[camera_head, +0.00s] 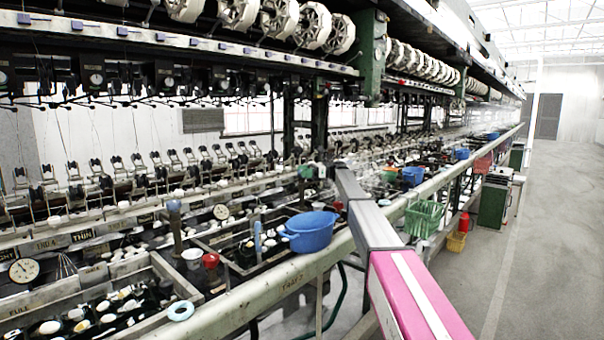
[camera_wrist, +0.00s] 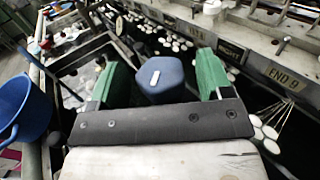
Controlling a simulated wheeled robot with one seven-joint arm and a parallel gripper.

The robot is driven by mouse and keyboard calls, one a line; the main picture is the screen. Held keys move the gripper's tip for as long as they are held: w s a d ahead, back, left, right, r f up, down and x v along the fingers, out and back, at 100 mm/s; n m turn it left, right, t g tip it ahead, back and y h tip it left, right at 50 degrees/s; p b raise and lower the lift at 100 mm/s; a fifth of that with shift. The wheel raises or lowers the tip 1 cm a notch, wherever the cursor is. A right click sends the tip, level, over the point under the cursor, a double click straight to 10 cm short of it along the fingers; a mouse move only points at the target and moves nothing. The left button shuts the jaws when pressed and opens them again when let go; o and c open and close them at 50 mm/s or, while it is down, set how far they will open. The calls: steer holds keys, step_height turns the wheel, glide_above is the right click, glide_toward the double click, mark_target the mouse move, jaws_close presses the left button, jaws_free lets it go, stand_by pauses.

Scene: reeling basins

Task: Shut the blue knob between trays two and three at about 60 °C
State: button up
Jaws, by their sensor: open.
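In the wrist view the blue knob (camera_wrist: 172,74), with a short white mark on its top, lies between the two green fingers of my gripper (camera_wrist: 161,66). I cannot tell whether either touches. In the head view my gripper (camera_head: 318,170) is small at the far end of my arm, beyond the tray marked TRAY 2 (camera_head: 292,284), and I cannot make out the knob there. A dial thermometer (camera_head: 221,211) stands at that tray; its reading is too small.
A blue tub (camera_head: 308,232) hangs at the front rail and probably shows at left in the wrist view (camera_wrist: 14,108). A green basket (camera_head: 424,218) hangs right of my arm. The aisle is clear.

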steer(key=shift+s+a, duration=0.15)
steer(key=shift+a, duration=0.25)
steer(key=c, duration=0.9)
steer(key=shift+s+m+t, duration=0.1)
steer(key=shift+m+t, duration=0.2)
steer(key=shift+t, duration=0.1)
steer(key=m+t, duration=0.1)
steer(key=t, duration=0.1)
steer(key=m+t, duration=0.1)
steer(key=t, duration=0.1)
steer(key=shift+s+m+y, duration=0.15)
steer(key=shift+m+y, duration=0.25)
steer(key=shift+w+m+t+h, duration=0.1)
steer(key=shift+m+t+h, duration=0.25)
steer(key=shift+m+t, duration=1.1)
steer(key=shift+w+m+t+h, duration=0.1)
steer(key=shift+m+t+h, duration=0.45)
steer(key=shift+t, duration=1.6)
steer(key=shift+m+t, duration=0.3)
steer(key=shift+m, duration=0.1)
